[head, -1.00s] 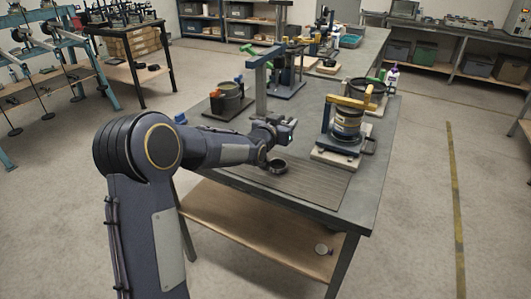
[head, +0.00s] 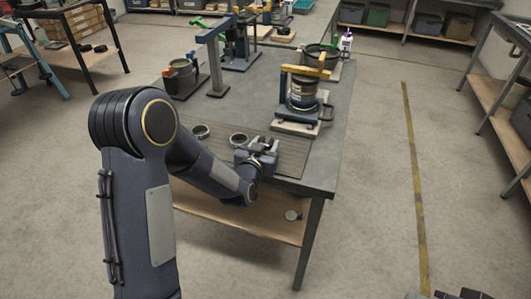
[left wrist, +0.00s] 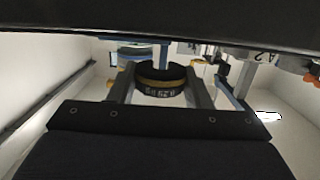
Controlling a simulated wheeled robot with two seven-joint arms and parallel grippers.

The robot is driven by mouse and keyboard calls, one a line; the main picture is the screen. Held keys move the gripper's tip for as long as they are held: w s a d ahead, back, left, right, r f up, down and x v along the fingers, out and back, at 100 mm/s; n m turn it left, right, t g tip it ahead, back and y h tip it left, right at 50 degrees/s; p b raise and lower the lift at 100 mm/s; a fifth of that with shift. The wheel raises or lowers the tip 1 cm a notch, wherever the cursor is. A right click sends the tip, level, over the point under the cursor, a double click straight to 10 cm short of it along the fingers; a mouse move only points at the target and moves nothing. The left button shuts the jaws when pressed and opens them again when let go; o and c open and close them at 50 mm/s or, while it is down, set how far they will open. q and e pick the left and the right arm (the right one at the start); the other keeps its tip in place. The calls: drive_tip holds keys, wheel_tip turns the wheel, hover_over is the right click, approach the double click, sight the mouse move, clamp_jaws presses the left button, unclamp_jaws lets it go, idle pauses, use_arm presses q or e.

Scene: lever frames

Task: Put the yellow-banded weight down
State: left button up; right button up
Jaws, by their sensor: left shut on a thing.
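In the left wrist view the yellow-banded weight (left wrist: 160,91) is a short dark cylinder with a yellow band and upside-down white lettering. It sits between the two fingers of my left gripper (left wrist: 160,97), which is shut on it. In the head view my left gripper (head: 265,147) is over the front part of the ribbed mat (head: 290,155) on the bench. The held weight cannot be made out clearly there, nor whether it touches the mat. Dark parts that seem to be my right gripper (head: 445,295) show at the bottom edge, mostly cut off.
Two dark round pieces (head: 238,139) (head: 200,131) rest on the mat, left of my left gripper. A frame with a yellow bar and a dark canister (head: 303,92) stands behind it on a pale base. A pot (head: 181,78) stands at the back left. The mat's right part is clear.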

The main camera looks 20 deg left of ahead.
use_arm(q)
drive_tip(key=shift+d+f, duration=0.1)
drive_tip(key=shift+f, duration=1.5)
drive_tip(key=shift+f, duration=0.15)
drive_tip(key=o, duration=1)
